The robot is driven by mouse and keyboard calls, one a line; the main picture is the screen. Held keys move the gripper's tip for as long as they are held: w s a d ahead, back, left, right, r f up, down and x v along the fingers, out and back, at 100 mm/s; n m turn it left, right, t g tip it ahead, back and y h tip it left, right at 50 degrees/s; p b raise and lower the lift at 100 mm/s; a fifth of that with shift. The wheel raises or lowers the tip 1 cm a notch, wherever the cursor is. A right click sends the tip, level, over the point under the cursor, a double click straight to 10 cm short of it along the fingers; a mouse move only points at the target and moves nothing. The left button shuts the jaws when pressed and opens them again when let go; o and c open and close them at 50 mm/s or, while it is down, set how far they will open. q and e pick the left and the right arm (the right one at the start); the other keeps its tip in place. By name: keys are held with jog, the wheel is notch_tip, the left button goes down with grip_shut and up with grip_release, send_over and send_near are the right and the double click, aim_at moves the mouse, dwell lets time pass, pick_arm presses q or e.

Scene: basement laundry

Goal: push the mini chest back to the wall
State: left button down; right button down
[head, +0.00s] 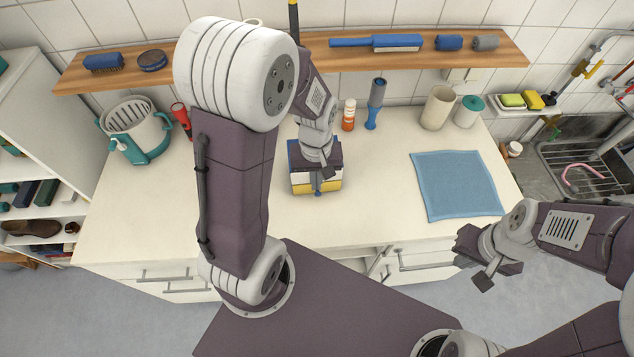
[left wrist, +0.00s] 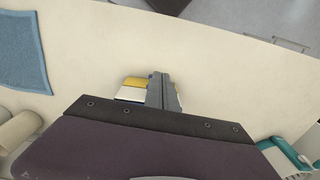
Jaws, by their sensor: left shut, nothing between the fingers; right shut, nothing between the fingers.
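The mini chest (head: 302,183) is a small box with white, yellow and blue faces. It stands on the white countertop, with bare counter between it and the tiled wall. My left gripper (head: 318,188) is shut and empty, reaching down over the chest and hiding much of its top and middle. In the left wrist view the shut fingers (left wrist: 163,88) overlap the chest (left wrist: 131,92); whether they touch it cannot be told. My right gripper (head: 486,278) is shut and empty, out past the counter's front edge.
A blue cloth (head: 457,185) lies to the right. Behind the chest stand an orange bottle (head: 348,115) and a blue-handled tool (head: 374,104). A teal and white basket (head: 136,128) and a red torch (head: 181,120) stand left. A wooden shelf (head: 470,47) runs along the wall.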

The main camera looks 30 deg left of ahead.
pick_arm(q)
jog(key=w+a+f+p, duration=0.1)
jog(key=w+a+f, duration=0.1)
jog(key=f, duration=0.8)
jog(key=shift+w+p, duration=0.3)
jog(key=shift+w, duration=0.55)
jog(key=w+a, duration=0.2)
jog(key=w, duration=0.2)
jog(key=w+a+b, duration=0.1)
jog(key=w+a, duration=0.2)
jog(key=w, duration=0.2)
jog(key=w+a, duration=0.3)
jog(key=w, duration=0.2)
jog(key=shift+a+f, duration=0.1)
jog(key=shift+f, duration=0.05)
jog(key=shift+w+a+b, duration=0.3)
jog(key=shift+w, duration=0.25)
jog(key=shift+s, duration=0.1)
